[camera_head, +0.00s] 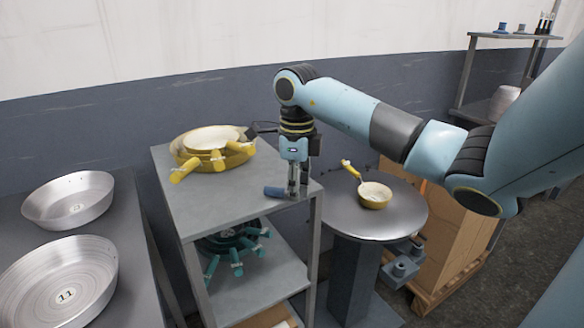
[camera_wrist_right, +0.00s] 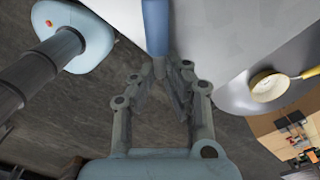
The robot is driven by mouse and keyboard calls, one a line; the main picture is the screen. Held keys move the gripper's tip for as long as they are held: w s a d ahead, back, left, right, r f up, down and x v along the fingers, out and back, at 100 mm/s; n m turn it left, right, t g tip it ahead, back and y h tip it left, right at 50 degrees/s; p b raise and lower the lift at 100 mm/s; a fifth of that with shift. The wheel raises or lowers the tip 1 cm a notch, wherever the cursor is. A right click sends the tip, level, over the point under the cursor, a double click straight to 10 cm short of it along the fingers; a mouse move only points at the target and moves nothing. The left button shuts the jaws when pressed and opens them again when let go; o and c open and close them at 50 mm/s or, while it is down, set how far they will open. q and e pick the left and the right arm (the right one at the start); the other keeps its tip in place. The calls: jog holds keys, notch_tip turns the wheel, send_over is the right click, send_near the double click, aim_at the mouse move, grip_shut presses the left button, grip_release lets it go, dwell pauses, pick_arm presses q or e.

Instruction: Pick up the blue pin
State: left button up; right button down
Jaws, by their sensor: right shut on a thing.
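The blue pin (camera_head: 275,191) lies sideways at the front right corner of the grey shelf unit's top (camera_head: 205,206). It also shows at the top of the right wrist view (camera_wrist_right: 155,25). My right gripper (camera_head: 293,194) points down from above and is shut on the right end of the pin. In the right wrist view its fingertips (camera_wrist_right: 166,66) meet at the pin's near end. I cannot tell whether the pin touches the shelf top or is just above it. My left gripper is not in view.
Stacked yellow pans (camera_head: 212,150) stand at the back of the shelf top, with teal-handled items (camera_head: 235,245) below. A round grey table (camera_head: 400,215) at the right holds a small yellow pan (camera_head: 374,194). Two metal pans (camera_head: 68,200) are at the left.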

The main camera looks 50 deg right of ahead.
jog(key=shift+s, duration=0.15)
jog(key=c, duration=1.3)
grip_release()
jog(key=shift+c, duration=0.2)
jog(key=shift+r, duration=3.7)
jog(key=shift+o, duration=0.3)
